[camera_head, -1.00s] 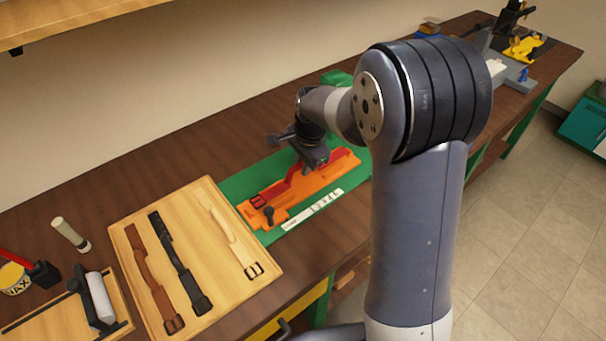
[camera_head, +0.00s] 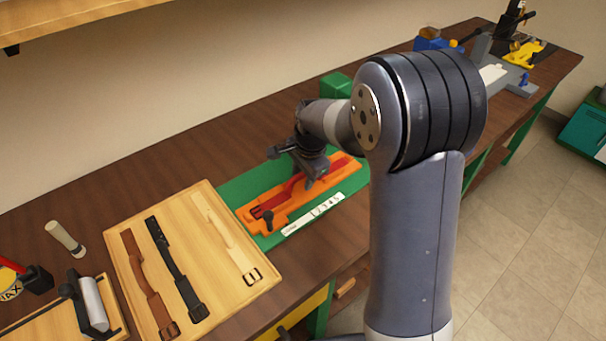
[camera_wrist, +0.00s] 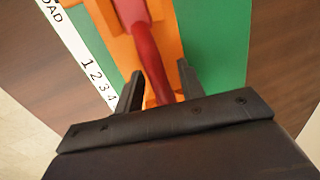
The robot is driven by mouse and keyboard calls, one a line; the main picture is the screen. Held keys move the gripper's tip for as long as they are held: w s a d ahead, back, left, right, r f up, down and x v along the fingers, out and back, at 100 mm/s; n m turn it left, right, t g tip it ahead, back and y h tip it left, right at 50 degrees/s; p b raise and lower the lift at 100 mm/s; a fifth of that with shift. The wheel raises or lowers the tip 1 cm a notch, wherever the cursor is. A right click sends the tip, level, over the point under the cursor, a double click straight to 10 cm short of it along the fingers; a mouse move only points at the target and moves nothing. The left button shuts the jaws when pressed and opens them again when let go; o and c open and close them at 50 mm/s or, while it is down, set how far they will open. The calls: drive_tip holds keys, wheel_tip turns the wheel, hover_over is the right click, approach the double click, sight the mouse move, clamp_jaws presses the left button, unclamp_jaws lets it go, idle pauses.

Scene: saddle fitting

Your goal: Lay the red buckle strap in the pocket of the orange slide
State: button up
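The red buckle strap (camera_head: 293,188) lies along the orange slide (camera_head: 282,214), its dark buckle (camera_head: 263,212) at the slide's near left end. The strap appears to sit down in the pocket, though its far part is partly hidden by my gripper. My gripper (camera_head: 314,174) is low over the slide's right half. In the wrist view my gripper (camera_wrist: 161,84) has its two dark fingers apart, one on each side of the strap (camera_wrist: 146,52). Orange slide surface (camera_wrist: 165,30) shows beside the strap, and the fingers look clear of it.
The slide rests on a green base (camera_head: 236,187) beside a numbered white scale (camera_head: 314,213). A wooden board (camera_head: 225,293) with brown, black and cream straps lies to the left. A green block (camera_head: 335,86) stands behind. Bare bench lies between the base and the wall.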

wheel_tip(320, 180, up, 12)
drive_tip(key=s+d, duration=0.1)
drive_tip(key=s, duration=0.1)
drive_tip(key=shift+d, duration=0.15)
idle(1.3)
